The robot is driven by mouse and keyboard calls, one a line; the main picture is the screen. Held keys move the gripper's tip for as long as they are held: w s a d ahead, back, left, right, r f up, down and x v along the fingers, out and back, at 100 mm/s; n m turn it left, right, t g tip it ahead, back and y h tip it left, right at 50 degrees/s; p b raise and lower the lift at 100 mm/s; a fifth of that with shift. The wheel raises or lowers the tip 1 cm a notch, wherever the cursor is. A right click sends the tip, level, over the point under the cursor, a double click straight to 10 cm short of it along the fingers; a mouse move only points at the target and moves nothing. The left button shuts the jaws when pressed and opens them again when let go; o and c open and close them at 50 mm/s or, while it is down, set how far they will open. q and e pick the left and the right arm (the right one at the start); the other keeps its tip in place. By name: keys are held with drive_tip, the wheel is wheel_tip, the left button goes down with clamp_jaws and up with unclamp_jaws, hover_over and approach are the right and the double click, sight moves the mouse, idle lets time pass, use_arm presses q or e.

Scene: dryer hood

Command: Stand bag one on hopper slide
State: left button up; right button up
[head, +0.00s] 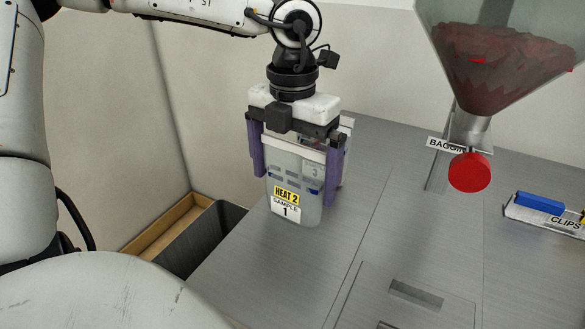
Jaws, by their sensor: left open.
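A translucent grey bag or container (308,212) with a yellow "HEAT 2" label and a white "SAMPLE 1" label stands upright on the left part of the metal worktop. My left gripper (296,187) points down over it, with one purple finger on each side. The jaws are open. Contact between fingers and container cannot be told. The hopper (500,65) is a clear cone of dark red pieces at the top right. Below its spout, a narrow metal strip (437,176), possibly the slide, lies by a "BAGGING" sign. My right gripper is not in view.
A red round knob (469,172) sits in front of the hopper spout. A "CLIPS" tray (525,212) with a blue item is at the right. The worktop's middle (385,215) is clear.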

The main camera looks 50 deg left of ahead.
use_arm(q)
drive_tip(key=r, duration=1)
drive_tip(key=shift+w+r+b, duration=0.2)
drive_tip(key=shift+w+b, duration=0.05)
drive_tip(key=shift+b, duration=0.05)
